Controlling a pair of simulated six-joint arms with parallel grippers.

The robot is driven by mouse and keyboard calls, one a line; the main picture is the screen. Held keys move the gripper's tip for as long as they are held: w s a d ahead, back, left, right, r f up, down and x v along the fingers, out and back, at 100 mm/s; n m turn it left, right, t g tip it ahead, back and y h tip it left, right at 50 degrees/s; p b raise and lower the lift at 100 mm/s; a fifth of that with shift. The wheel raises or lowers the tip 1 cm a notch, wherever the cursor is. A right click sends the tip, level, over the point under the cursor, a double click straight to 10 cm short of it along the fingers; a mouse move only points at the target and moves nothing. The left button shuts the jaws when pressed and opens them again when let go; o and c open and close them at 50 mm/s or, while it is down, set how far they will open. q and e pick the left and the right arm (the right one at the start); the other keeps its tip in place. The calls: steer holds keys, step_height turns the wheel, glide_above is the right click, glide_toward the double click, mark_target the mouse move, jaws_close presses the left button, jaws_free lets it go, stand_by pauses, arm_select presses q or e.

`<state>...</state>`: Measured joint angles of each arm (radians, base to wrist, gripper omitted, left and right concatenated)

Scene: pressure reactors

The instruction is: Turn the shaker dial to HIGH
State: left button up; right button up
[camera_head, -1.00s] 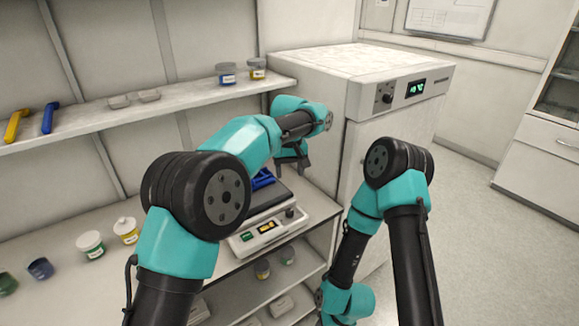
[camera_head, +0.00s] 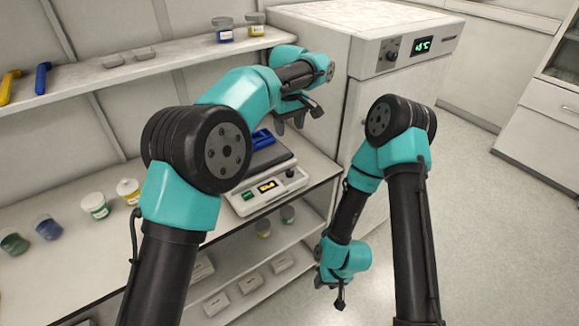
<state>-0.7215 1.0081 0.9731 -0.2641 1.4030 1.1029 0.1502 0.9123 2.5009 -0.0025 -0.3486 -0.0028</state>
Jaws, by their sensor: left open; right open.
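The shaker (camera_head: 262,195) is a pale box on the bench with a dark top plate. Its front has a green switch, a lit amber display (camera_head: 267,186) and a dark dial (camera_head: 291,173) at the right end. The dial's setting is too small to read. A blue item (camera_head: 262,139) sits on the plate, partly behind my arm. My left gripper (camera_head: 289,127) is open and empty above the shaker's back right part, apart from the dial. My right gripper (camera_head: 340,297) hangs low at the right of the shelf, open, with its fingers partly hidden.
A white oven-like cabinet (camera_head: 392,12) with a knob and a lit display stands right of the shaker. Jars (camera_head: 95,205) stand on the bench at left. A wall shelf (camera_head: 180,58) above holds jars and tools. Floor at right is clear.

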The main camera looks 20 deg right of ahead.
mark_target(289, 170)
stand_by(0.3)
arm_select(q)
step_height(289, 170, down, 17)
steer(key=shift+f, duration=0.2)
stand_by(0.6)
steer(key=c, duration=0.9)
steer(key=shift+m, duration=0.7)
